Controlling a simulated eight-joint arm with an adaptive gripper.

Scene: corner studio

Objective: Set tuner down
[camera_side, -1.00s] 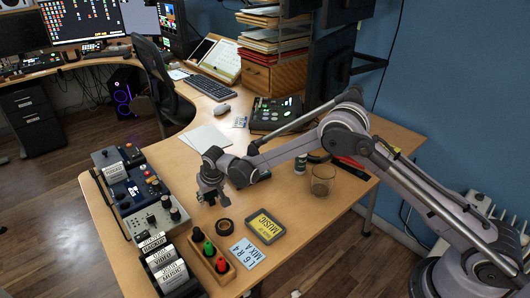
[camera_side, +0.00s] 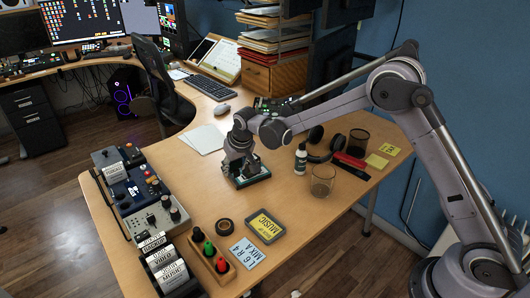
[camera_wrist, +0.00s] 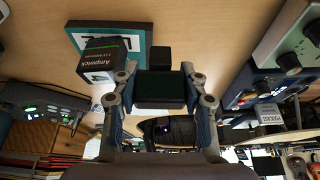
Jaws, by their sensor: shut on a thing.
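My gripper (camera_wrist: 160,92) is shut on a small dark block with a black face, which I take to be the tuner (camera_wrist: 160,90). In the side view my gripper (camera_side: 238,168) is low over the middle of the desk, and the tuner is hard to make out there. Beside and partly behind my gripper is a green-edged square board (camera_side: 262,177), which also shows in the wrist view (camera_wrist: 78,40). A dark box marked Ampwick (camera_wrist: 105,60) and a small black block (camera_wrist: 160,59) are at the board. I cannot tell whether the tuner touches anything below.
A dropper bottle (camera_side: 300,160), a glass (camera_side: 322,181) and headphones (camera_side: 322,145) stand to the right. Mixer gear (camera_side: 135,190) lines the left edge. Desk between is bare.

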